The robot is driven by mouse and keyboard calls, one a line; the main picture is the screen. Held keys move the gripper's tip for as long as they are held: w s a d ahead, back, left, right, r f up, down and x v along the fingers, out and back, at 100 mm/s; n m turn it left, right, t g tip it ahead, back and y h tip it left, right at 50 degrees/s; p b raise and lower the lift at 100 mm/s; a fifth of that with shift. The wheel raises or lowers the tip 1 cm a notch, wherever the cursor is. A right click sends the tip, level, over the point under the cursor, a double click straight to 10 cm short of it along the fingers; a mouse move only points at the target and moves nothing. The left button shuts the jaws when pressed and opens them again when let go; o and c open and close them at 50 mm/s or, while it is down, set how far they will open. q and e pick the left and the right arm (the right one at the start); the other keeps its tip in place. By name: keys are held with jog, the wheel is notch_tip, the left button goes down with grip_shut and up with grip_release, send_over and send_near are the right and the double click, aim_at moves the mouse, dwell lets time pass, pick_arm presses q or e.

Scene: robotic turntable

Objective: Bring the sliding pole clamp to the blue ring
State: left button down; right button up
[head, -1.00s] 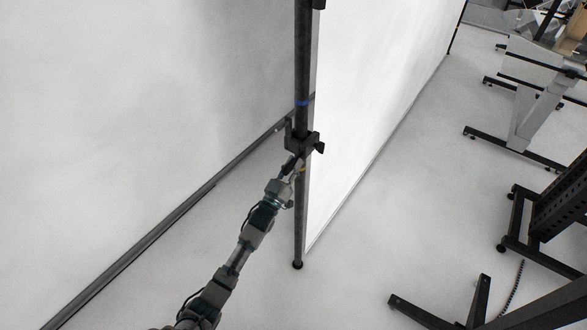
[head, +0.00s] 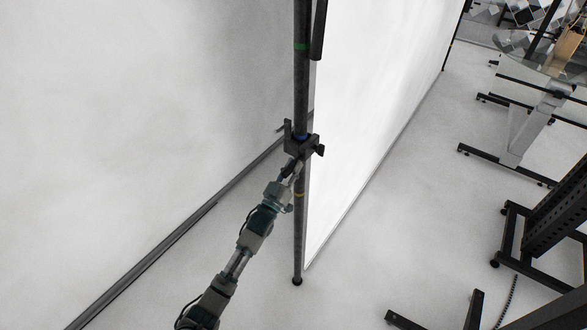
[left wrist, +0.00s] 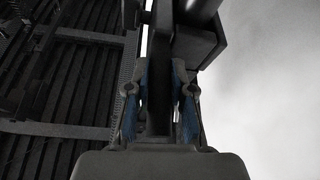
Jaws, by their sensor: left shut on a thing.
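The dark sliding pole clamp (head: 302,147) sits around the upright black pole (head: 301,90). The blue ring (head: 302,136) shows as a thin sliver right at the clamp's upper edge, partly hidden by it. My left gripper (head: 292,171) reaches up from below and is shut on the clamp. In the left wrist view my left gripper (left wrist: 160,95) has its blue-padded fingers on both sides of a dark bar of the clamp, whose block (left wrist: 198,45) shows above right. My right gripper is not in view.
The pole has a green ring (head: 301,46) higher up and a yellow ring (head: 299,194) below the clamp. A bright white panel (head: 360,100) stands right behind the pole. Desk frames (head: 525,130) and a dark rack (head: 550,205) stand at the right.

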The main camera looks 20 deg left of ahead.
pick_arm(q)
jog(key=shift+r, duration=0.25)
jog(key=c, duration=1)
grip_release()
jog(key=shift+a+f, duration=0.1)
jog(key=shift+f, duration=0.05)
jog(key=shift+s+f, duration=0.1)
jog(key=shift+f, duration=0.05)
jog(key=v, duration=1.1)
jog(key=shift+s+a+f, duration=0.15)
jog(key=shift+s+a, duration=0.1)
jog(key=shift+s, duration=0.05)
